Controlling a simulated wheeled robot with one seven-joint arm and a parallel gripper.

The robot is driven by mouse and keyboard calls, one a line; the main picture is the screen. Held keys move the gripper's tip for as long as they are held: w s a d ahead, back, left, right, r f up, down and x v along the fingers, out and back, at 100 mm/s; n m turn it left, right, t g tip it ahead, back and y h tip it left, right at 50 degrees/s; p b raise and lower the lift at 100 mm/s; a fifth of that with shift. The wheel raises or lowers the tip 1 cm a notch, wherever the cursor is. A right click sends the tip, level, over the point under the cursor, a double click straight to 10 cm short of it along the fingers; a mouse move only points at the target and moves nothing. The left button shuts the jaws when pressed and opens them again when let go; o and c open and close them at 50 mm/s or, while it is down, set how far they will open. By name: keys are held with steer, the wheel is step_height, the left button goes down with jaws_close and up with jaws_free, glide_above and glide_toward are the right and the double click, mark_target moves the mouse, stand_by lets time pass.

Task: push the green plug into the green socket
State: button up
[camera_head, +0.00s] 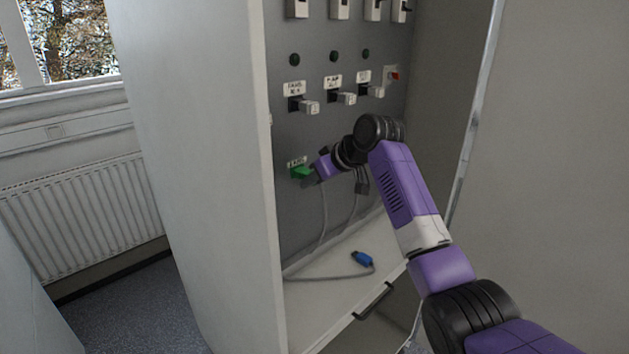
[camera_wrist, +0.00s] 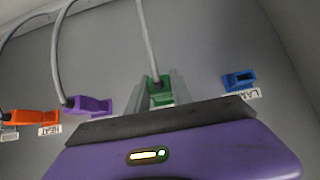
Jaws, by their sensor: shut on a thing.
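The green plug (camera_wrist: 161,92) sits between the two grey fingers of my gripper (camera_wrist: 158,92) in the wrist view. Its grey cable runs from it to the top of that picture. My gripper is shut on the plug, close to the grey panel. In the head view a green piece (camera_head: 303,172) shows at the tip of my gripper (camera_head: 311,174), just below a white label. I cannot make out the green socket apart from the plug, nor tell whether the two touch.
In the wrist view a blue socket (camera_wrist: 239,79) labelled LAMP is on the right; a purple connector (camera_wrist: 88,105) and an orange one (camera_wrist: 35,117) are on the left. A blue plug (camera_head: 362,258) lies on the white shelf (camera_head: 325,290). Cabinet side walls flank the panel.

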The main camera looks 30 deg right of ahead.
steer(key=shift+w, duration=0.1)
steer(key=o, duration=1.1)
steer(key=shift+c, duration=0.2)
